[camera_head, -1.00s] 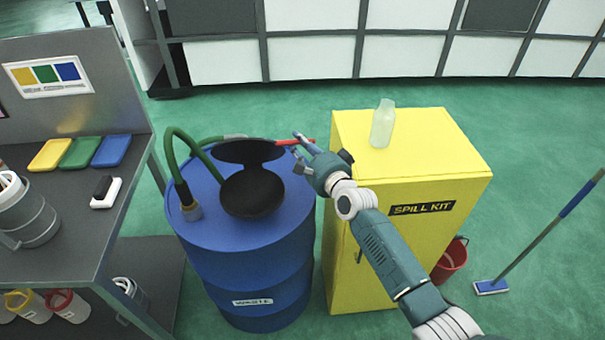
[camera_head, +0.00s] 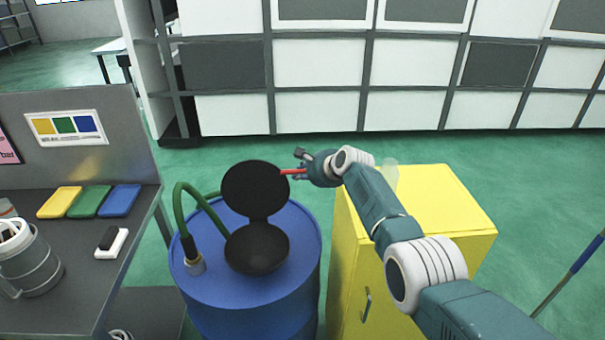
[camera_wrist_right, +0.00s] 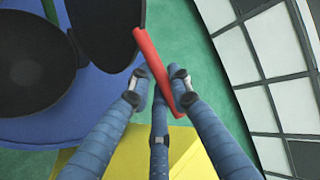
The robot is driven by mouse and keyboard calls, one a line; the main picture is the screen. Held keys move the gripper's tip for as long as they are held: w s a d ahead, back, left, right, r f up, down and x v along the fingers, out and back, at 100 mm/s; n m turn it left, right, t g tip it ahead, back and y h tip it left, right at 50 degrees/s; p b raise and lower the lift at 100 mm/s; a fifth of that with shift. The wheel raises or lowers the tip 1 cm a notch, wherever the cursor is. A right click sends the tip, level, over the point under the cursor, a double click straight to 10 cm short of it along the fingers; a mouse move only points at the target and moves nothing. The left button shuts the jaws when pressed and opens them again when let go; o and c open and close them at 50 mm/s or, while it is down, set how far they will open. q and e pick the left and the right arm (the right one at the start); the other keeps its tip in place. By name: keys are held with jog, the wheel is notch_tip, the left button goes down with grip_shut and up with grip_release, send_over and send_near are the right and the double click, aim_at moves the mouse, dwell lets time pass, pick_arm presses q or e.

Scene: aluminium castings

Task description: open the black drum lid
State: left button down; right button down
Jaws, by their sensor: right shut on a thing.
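The black drum lid (camera_head: 255,188) stands raised, close to upright, at the back of the round black opening (camera_head: 257,250) on top of the blue drum (camera_head: 200,280). A red handle (camera_head: 291,172) sticks out from the lid's right side. My right gripper (camera_head: 303,168) is at this handle, above the drum's right back edge. In the right wrist view, the fingers (camera_wrist_right: 157,92) are shut around the red handle (camera_wrist_right: 150,55), and the lid (camera_wrist_right: 105,28) shows beyond it at the top. My left gripper is in neither view.
A yellow cabinet (camera_head: 440,215) stands right of the drum under my right arm, with a pale bottle (camera_head: 390,172) on top. A green hose (camera_head: 180,210) arches at the drum's left. A grey workbench (camera_head: 60,275) stands further left. Green floor lies behind the drum.

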jog(key=shift+w+r, duration=0.35)
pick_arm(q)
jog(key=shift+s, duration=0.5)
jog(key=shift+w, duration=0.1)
pick_arm(e)
jog(key=c, duration=1.6)
grip_release()
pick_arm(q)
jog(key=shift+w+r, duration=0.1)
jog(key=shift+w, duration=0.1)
pick_arm(e)
jog(key=shift+s, duration=0.2)
jog(key=shift+v, duration=1.1)
jog(key=v, duration=0.9)
jog(key=shift+s+d+r, duration=0.15)
jog(key=shift+d+r, duration=0.15)
